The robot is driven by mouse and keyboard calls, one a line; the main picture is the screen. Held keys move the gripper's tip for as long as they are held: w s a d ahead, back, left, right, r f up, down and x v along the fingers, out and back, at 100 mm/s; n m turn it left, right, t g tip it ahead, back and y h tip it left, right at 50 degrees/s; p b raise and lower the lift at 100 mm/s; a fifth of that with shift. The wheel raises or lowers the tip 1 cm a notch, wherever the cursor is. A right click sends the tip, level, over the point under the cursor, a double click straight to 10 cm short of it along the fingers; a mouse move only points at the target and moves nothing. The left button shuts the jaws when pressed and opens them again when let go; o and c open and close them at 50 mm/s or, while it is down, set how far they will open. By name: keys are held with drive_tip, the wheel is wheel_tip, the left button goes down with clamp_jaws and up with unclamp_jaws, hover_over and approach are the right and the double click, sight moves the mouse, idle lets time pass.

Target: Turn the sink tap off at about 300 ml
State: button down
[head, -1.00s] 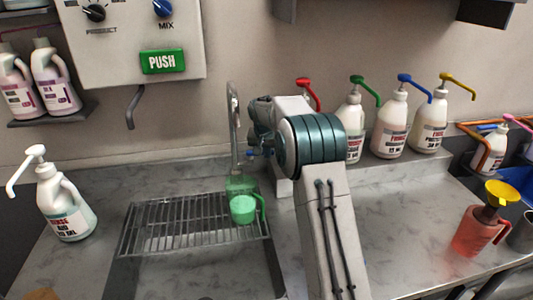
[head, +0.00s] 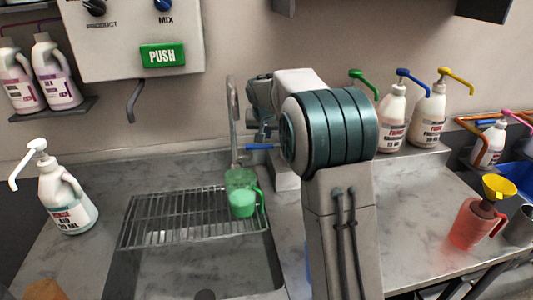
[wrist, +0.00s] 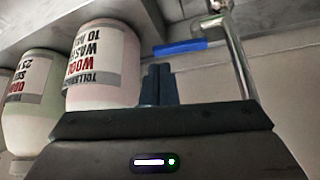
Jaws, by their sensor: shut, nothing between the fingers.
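The sink tap (head: 234,125) rises at the back of the sink, with a blue lever (head: 262,147) sticking out to the right. The lever also shows in the wrist view (wrist: 180,47), beyond my fingers. A green see-through jug (head: 241,190) stands on the rack below the tap, with paler green in its lower part; I cannot read its level or make out a water stream. My gripper (head: 262,134) is beside the tap, just above the lever. In the wrist view its fingers (wrist: 158,84) are together and empty, apart from the lever.
A wire rack (head: 185,225) spans the sink. Pump bottles (head: 392,118) line the back ledge at right, and another (head: 65,195) stands left of the sink. A red jug with a yellow funnel (head: 475,220) is on the right counter. A dispenser box (head: 135,30) hangs above.

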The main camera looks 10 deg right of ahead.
drive_tip(key=s+f+n+t+b, duration=0.2)
drive_tip(key=s+f+t+b, duration=0.1)
drive_tip(key=s+b, duration=0.3)
drive_tip(key=p, duration=0.3)
approach(268, 146)
drive_tip(key=shift+w+f, duration=1.9)
drive_tip(key=shift+f, duration=1)
drive_tip(key=shift+d+t+y, duration=0.1)
drive_tip(key=shift+t+y, duration=0.2)
drive_tip(key=shift+w+f, duration=0.1)
drive_tip(key=shift+w+d+b, duration=0.25)
drive_tip(key=shift+w+b, duration=0.3)
drive_tip(key=shift+b, duration=0.2)
drive_tip(key=shift+d+r, duration=0.1)
drive_tip(key=shift+r, duration=0.25)
drive_tip(key=shift+s, duration=0.1)
